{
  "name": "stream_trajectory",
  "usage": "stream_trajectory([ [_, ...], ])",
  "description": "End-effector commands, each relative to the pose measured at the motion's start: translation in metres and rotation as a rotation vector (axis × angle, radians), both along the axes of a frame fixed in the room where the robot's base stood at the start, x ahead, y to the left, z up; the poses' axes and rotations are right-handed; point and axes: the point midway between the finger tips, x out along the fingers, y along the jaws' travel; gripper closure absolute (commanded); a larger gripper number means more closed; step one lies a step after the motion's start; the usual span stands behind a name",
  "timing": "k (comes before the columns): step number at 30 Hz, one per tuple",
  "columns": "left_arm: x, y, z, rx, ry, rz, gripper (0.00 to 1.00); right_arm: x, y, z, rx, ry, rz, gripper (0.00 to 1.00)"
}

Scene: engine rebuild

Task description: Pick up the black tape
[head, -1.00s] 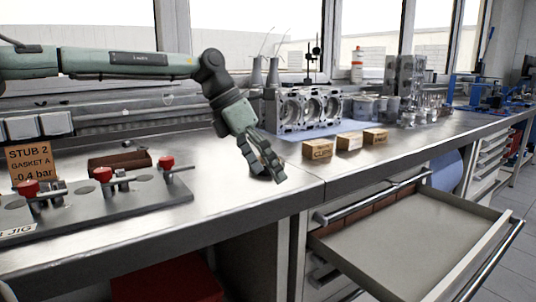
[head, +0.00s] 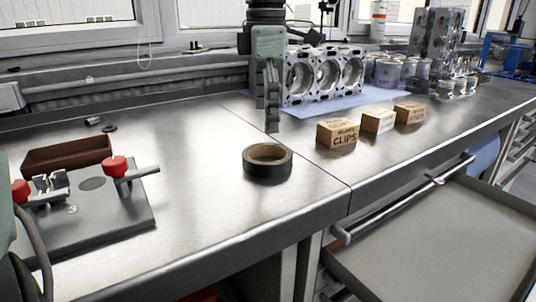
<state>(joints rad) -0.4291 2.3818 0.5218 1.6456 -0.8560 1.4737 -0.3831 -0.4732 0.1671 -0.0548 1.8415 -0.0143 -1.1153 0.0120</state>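The black tape (head: 268,174) is a roll with a tan inner core. It lies flat on the steel bench top near the front edge, in the middle of the head view.
Small cardboard boxes (head: 337,135) stand right of the tape. An engine block (head: 325,76) on a blue mat is behind. A jig plate (head: 100,220) with red-knobbed clamps and a brown tray (head: 67,156) are at left. An open drawer (head: 430,240) juts out at front right.

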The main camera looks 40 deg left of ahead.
Motion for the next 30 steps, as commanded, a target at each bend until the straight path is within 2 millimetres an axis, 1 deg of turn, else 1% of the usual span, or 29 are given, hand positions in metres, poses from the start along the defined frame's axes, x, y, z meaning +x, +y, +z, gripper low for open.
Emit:
stream_trajectory([
  [1,-0.001,0.000,-0.007,-0.002,0.004,0.000,0.00,-0.001,-0.001,0.000,-0.001,0.003,-0.001,0.60],
  [5,-0.001,-0.001,-0.022,-0.002,0.004,0.000,0.00,-0.005,-0.002,0.000,-0.003,0.007,0.000,0.60],
  [7,-0.001,-0.003,-0.033,-0.003,0.004,-0.001,0.00,-0.006,-0.002,-0.002,-0.002,0.010,-0.001,0.60],
  [12,-0.001,-0.003,-0.056,-0.001,0.003,0.001,0.00,-0.011,-0.004,-0.014,-0.001,0.021,-0.003,0.60],
  [15,0.000,-0.003,-0.062,-0.002,0.001,0.001,0.00,-0.009,-0.004,-0.014,0.000,0.018,-0.002,0.60],
  [21,0.000,-0.003,-0.062,-0.002,-0.001,0.002,0.00,0.003,-0.003,-0.009,0.002,-0.003,0.000,0.60],
  [23,0.000,-0.003,-0.062,-0.002,-0.001,0.002,0.06,0.003,-0.002,-0.009,0.002,-0.004,0.000,0.60],
  [30,0.000,-0.003,-0.062,-0.002,-0.001,0.002,0.36,0.000,-0.002,-0.010,0.003,0.001,0.000,0.60],
])
